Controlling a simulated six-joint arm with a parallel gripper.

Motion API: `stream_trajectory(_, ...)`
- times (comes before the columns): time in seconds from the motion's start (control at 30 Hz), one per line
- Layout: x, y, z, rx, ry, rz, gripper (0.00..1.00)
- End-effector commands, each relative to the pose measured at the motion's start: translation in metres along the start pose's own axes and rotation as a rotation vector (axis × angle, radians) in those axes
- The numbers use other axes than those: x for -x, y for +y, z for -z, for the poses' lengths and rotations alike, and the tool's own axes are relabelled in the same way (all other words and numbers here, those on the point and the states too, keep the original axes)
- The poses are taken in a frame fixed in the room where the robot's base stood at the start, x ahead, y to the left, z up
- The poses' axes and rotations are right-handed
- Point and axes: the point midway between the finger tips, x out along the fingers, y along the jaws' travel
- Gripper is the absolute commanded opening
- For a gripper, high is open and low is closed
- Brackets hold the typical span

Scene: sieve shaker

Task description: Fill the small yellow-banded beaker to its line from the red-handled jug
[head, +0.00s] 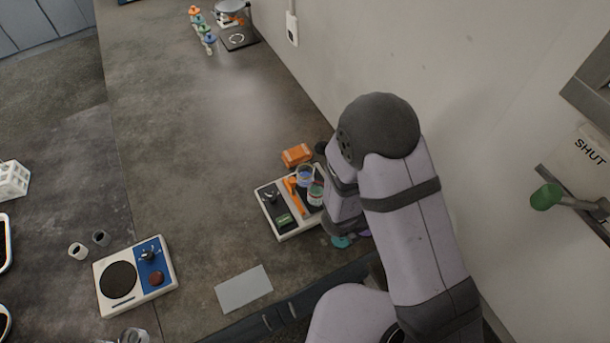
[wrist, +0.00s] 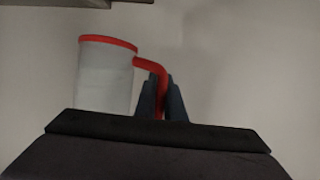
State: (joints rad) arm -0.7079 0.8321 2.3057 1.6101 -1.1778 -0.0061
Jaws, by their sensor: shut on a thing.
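In the wrist view the jug (wrist: 105,78) is white-grey with a red rim and a red handle (wrist: 152,66). My gripper (wrist: 160,88) is shut on this handle, and the jug looks roughly upright, to the left of the fingers. The inside of the jug is not visible. In the head view my arm hides the gripper, and I cannot make out the jug for certain. Two small cups, one pale (head: 77,251) and one grey (head: 101,238), stand on the bench at left. I cannot tell a yellow band on any vessel.
A cream-based device (head: 270,222) with small vessels on it stands beside my arm. An orange box (head: 297,155) lies behind it. A cream and blue device (head: 103,303) and a grey plate (head: 243,289) are at the front. The bench middle is clear; a wall is at right.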

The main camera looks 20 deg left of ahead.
Motion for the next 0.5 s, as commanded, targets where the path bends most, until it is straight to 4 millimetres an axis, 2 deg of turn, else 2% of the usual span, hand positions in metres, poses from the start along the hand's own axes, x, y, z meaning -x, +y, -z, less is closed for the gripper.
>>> stream_trajectory(0.27, -0.001, 0.0, -0.002, 0.001, 0.001, 0.001, 0.0)
stream_trajectory(0.5, -0.008, 0.0, -0.02, 0.001, 0.001, 0.001, 0.0)
